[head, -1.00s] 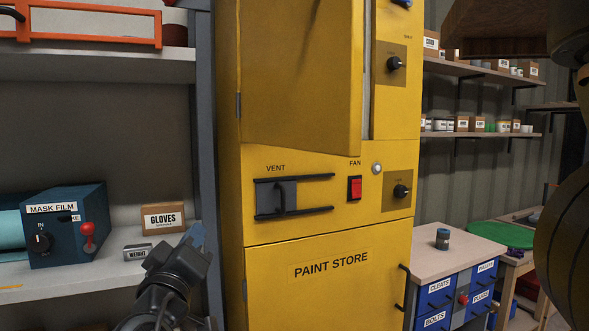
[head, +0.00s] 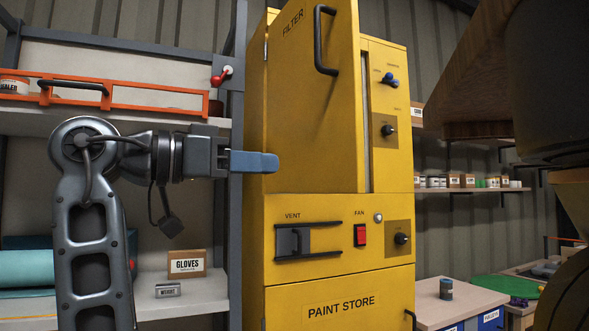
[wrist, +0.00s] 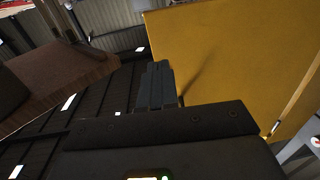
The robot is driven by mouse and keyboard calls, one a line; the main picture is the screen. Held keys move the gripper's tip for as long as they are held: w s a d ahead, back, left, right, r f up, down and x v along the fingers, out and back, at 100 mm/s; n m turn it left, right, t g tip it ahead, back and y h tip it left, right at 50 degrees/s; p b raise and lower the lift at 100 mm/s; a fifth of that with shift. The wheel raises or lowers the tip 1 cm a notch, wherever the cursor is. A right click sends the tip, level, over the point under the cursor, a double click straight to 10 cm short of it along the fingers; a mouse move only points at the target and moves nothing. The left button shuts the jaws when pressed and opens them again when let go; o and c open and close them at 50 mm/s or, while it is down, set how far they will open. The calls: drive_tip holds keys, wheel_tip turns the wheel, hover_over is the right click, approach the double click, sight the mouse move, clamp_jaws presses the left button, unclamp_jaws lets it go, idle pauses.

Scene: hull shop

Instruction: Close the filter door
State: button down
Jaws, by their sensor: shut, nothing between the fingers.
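The yellow filter door (head: 312,120) is part of the tall yellow paint store cabinet. It stands ajar, hinged at its left side, with a dark gap along its right edge. Its black bar handle (head: 326,40) is near the top. My gripper (head: 268,162) is shut and empty, pointing right, at the left side of the door in the head view. I cannot tell whether it touches the door. In the wrist view my gripper (wrist: 157,85) shows its fingers together, with a large yellow panel (wrist: 235,60) beyond and to the right.
Left of the cabinet stand shelves with an orange-framed rack (head: 110,95), a gloves box (head: 187,263) and a grey post (head: 236,200). The cabinet's lower front has a vent slider (head: 294,241), a red fan switch (head: 360,235) and knobs. A bench (head: 440,308) stands right.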

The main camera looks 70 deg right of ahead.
sight(347, 169)
drive_tip(key=p+x, duration=0.2)
drive_tip(key=x, duration=1.1)
drive_tip(key=shift+s+d+f, duration=0.1)
drive_tip(key=shift+d, duration=0.1)
